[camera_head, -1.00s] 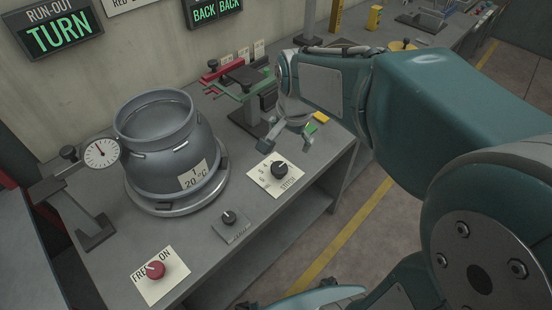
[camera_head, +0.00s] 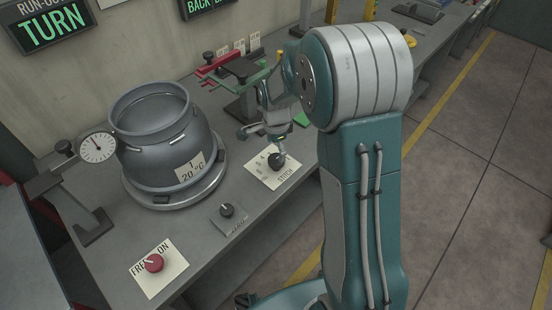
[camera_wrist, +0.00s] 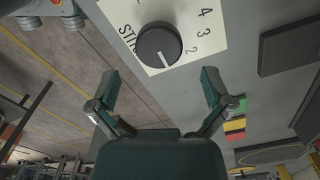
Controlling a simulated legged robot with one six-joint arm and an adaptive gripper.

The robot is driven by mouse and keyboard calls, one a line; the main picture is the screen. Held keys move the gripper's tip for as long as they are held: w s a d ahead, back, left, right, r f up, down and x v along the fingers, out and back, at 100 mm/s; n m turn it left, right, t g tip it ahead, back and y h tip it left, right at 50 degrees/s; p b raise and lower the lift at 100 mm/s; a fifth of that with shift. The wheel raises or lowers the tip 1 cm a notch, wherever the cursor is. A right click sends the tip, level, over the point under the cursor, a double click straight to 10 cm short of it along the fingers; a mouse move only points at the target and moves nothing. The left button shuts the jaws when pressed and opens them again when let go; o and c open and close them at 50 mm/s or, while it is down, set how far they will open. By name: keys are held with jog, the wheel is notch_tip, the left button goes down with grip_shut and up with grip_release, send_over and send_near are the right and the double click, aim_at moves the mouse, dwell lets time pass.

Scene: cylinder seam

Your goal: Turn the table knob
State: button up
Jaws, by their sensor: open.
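Three knobs sit on the grey bench. A black knob (camera_head: 278,160) stands on a white card reading STITCH, with numbers. A smaller dark knob (camera_head: 227,210) is on a grey plate whose lettering I cannot read. A red knob (camera_head: 155,263) is on a white card reading FREE and ON. My gripper (camera_head: 264,133) is open and empty, just behind the STITCH knob. In the wrist view, the open fingers (camera_wrist: 160,84) point toward the STITCH knob (camera_wrist: 158,45), which lies beyond the fingertips, apart from them. Its white pointer line is toward the 2 side.
A grey pot (camera_head: 163,130) labelled 20 °C stands on a round turntable (camera_head: 172,203). A dial gauge (camera_head: 97,147) on a stand touches or nearly touches its left side. A red and green clamp fixture (camera_head: 238,75) is behind my gripper. A lit sign (camera_head: 48,27) reads TURN.

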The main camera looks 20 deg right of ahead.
aim_at(276, 159)
notch_tip(276, 159, down, 5)
jog(key=shift+r, duration=0.1)
jog(key=c, duration=1)
